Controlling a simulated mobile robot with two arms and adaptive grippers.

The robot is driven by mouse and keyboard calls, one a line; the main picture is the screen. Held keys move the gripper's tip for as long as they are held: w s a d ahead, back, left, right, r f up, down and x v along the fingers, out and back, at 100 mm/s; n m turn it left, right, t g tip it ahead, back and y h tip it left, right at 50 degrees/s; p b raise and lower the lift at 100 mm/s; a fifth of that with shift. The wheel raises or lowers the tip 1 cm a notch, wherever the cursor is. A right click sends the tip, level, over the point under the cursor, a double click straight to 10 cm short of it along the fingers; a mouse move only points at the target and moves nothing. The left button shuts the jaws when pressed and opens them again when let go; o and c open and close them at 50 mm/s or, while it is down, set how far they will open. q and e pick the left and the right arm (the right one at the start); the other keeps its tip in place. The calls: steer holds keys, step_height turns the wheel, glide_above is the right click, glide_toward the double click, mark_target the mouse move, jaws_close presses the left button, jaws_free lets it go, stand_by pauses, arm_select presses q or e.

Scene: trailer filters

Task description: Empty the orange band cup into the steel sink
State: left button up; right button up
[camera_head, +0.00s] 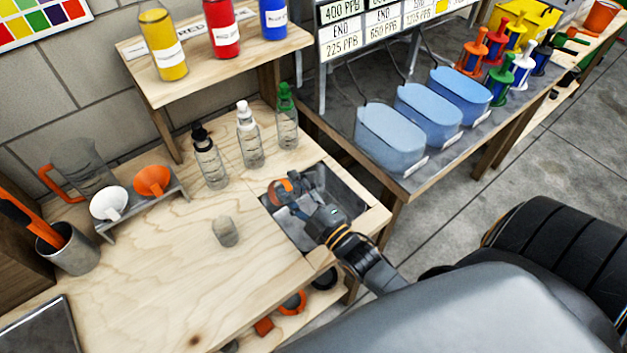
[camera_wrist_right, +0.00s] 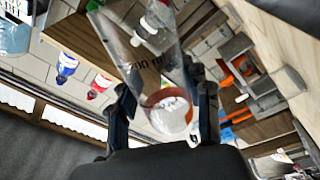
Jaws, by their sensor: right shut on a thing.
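The orange band cup (camera_head: 281,187) is small in the head view, at the left side of the steel sink (camera_head: 349,198) and over its basin. My right gripper (camera_head: 299,196) is shut on it. In the right wrist view the clear cup (camera_wrist_right: 146,52) with printed marks stands between the two fingers, its orange band (camera_wrist_right: 172,96) near them. The wrist view is strongly rolled, and the cup looks tipped. A pale area shows within the band; I cannot tell whether it is liquid. My left gripper is not in view.
Bottles with black (camera_head: 210,160), white (camera_head: 249,138) and green caps (camera_head: 287,117) stand behind the sink. A small grey cup (camera_head: 225,231) stands left of it. White (camera_head: 108,203) and orange funnels (camera_head: 152,180) sit in a rack. The bench front is mostly clear.

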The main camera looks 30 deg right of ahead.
steer(key=shift+w+d+r+m+h+p, duration=0.15)
steer(key=shift+d+r+m+p, duration=0.2)
steer(key=shift+m, duration=0.3)
steer(key=shift+d+r+m+h+p, duration=0.15)
steer(key=shift+d+m+p, duration=0.2)
steer(key=shift+m+p, duration=0.25)
stand_by(0.5)
stand_by(0.8)
